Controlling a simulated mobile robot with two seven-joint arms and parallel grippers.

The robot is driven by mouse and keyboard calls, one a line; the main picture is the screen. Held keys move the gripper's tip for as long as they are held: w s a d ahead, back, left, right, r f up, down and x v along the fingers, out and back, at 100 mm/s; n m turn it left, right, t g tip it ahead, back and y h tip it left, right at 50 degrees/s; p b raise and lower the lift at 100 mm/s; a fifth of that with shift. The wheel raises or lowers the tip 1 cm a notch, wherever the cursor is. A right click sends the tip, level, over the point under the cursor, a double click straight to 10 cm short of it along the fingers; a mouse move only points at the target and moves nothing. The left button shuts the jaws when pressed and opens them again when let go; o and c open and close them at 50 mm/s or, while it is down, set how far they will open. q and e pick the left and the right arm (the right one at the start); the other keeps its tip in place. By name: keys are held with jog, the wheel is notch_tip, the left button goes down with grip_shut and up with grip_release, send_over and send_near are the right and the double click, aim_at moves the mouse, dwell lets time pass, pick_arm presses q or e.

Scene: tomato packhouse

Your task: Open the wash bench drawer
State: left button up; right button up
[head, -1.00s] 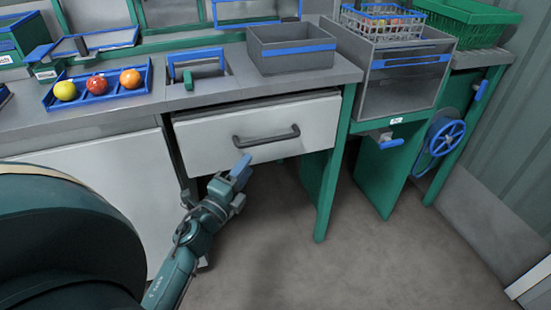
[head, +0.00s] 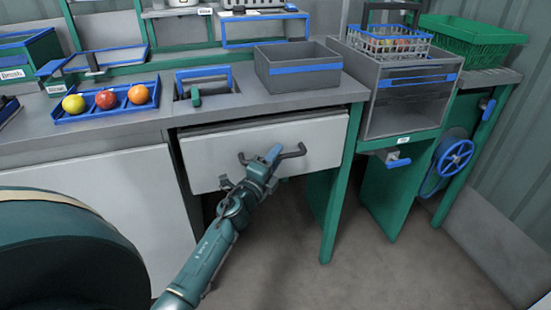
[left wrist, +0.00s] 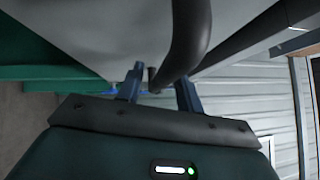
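The wash bench drawer (head: 215,163) has a pale front below the counter, with a dark gap along its top edge. In the left wrist view the handle (left wrist: 183,45) passes between the two fingers of the left gripper (left wrist: 158,88). The fingers are apart, with visible space beside the bar, so it looks open around the handle. My right gripper is not in view.
On the counter (head: 130,128) stand a blue tray (head: 75,117) of three fruits and a grey bin (head: 300,83). A green bench leg (head: 330,220) stands right of the drawer. A blue handwheel (head: 455,158) is farther right. The floor (head: 400,270) before the drawer is clear.

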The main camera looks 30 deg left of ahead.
pick_arm(q)
jog(key=shift+w, duration=0.25)
grip_shut()
dwell(0.5)
